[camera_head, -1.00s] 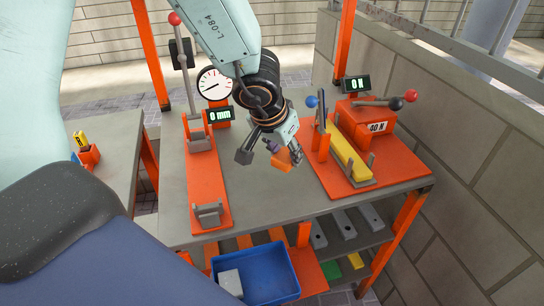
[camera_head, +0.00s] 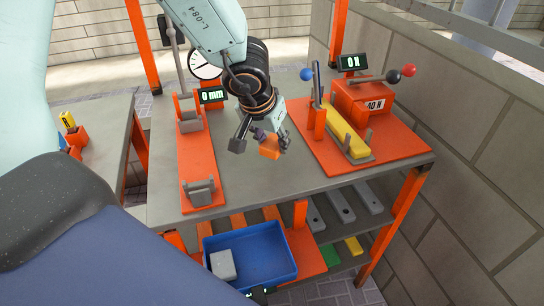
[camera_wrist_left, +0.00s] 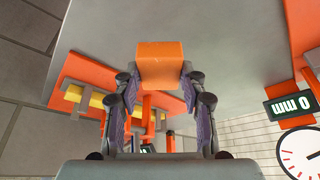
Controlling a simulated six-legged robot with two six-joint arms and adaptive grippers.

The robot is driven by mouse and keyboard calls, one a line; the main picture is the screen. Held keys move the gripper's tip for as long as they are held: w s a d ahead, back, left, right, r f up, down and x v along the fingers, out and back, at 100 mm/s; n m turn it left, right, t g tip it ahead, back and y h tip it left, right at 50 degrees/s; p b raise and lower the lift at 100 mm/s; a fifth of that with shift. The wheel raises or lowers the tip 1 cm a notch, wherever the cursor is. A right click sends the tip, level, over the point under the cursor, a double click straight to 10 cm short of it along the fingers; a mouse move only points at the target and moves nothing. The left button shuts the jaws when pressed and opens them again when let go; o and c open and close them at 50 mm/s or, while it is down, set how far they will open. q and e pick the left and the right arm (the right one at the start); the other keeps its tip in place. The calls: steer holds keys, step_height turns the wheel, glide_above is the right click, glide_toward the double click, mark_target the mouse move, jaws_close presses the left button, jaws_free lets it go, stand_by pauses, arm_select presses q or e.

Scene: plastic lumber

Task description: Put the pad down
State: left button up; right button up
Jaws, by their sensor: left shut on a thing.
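The pad is a small orange block (camera_head: 270,149) in the middle of the head view, over the grey tabletop (camera_head: 245,188). My left gripper (camera_head: 262,143) is shut on it, with the fingers on either side. In the left wrist view the pad (camera_wrist_left: 160,65) sits between the fingertips of my left gripper (camera_wrist_left: 159,86). I cannot tell whether the pad's underside touches the tabletop. My right gripper is not in view.
An orange rig (camera_head: 198,160) with a dial and "0 mm" display stands left of my gripper. Another rig (camera_head: 395,135) with a yellow bar (camera_head: 347,135) stands right. A blue bin (camera_head: 284,268) sits below the front edge. Bare tabletop lies between the rigs.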

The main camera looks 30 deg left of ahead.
mark_target(269, 146)
arm_select(q)
steer(key=f+b, duration=0.2)
steer(key=shift+w+a+f, duration=0.1)
steer(key=shift+a+f, duration=0.3)
steer(key=shift+f+b, duration=0.35)
steer(key=shift+b, duration=0.2)
steer(key=shift+d+f, duration=0.1)
steer(key=shift+d, duration=0.2)
steer(key=shift+a, duration=0.1)
steer(key=shift+a+f, duration=0.1)
steer(key=shift+f, duration=0.1)
steer(key=o, duration=0.8)
steer(key=shift+r, duration=0.1)
steer(key=o, duration=0.3)
steer(key=shift+o, duration=0.2)
